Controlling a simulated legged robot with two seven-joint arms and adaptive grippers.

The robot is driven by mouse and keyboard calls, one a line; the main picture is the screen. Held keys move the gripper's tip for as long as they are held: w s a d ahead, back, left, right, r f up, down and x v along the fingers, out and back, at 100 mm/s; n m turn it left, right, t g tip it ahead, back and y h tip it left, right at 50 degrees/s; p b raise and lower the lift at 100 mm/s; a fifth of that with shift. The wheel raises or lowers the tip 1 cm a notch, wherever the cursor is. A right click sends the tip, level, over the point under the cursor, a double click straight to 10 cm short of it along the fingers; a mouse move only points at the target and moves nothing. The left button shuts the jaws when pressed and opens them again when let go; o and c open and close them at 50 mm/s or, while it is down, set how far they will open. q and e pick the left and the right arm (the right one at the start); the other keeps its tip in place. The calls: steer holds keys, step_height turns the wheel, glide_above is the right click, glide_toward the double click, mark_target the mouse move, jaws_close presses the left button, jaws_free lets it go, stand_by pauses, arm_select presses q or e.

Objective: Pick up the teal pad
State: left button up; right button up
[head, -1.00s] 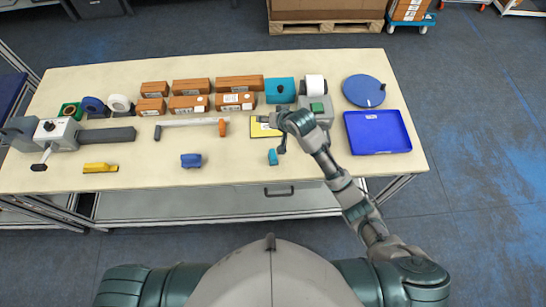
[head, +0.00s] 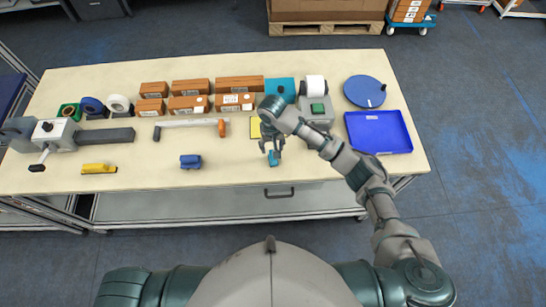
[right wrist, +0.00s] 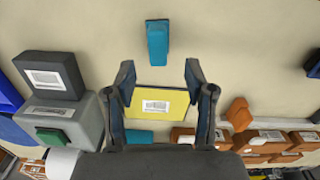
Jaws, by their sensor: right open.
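A small teal piece (head: 273,159) lies near the table's front edge. In the right wrist view it (right wrist: 157,40) has a wider end and a narrower body, apart from the fingertips. A larger, flat-topped teal block (head: 281,90) stands at the back beside the brown boxes. I cannot tell for sure which one is called the pad. My right gripper (head: 270,148) is open and empty, above the table just behind the small teal piece. In the right wrist view the gripper (right wrist: 159,68) has its fingers spread with a yellow labelled card (right wrist: 158,103) below. My left gripper is not in view.
A grey device (head: 317,112) with a green top stands right of the gripper, with a blue tray (head: 378,132) and a blue disc (head: 364,91) beyond. A dark blue item (head: 190,161) lies left. Brown boxes (head: 189,104) line the back. The front middle is mostly clear.

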step_height(320, 180, down, 7)
steer(key=shift+d+r, duration=0.1)
steer(key=shift+d, duration=0.05)
jaws_close()
stand_by(0.4)
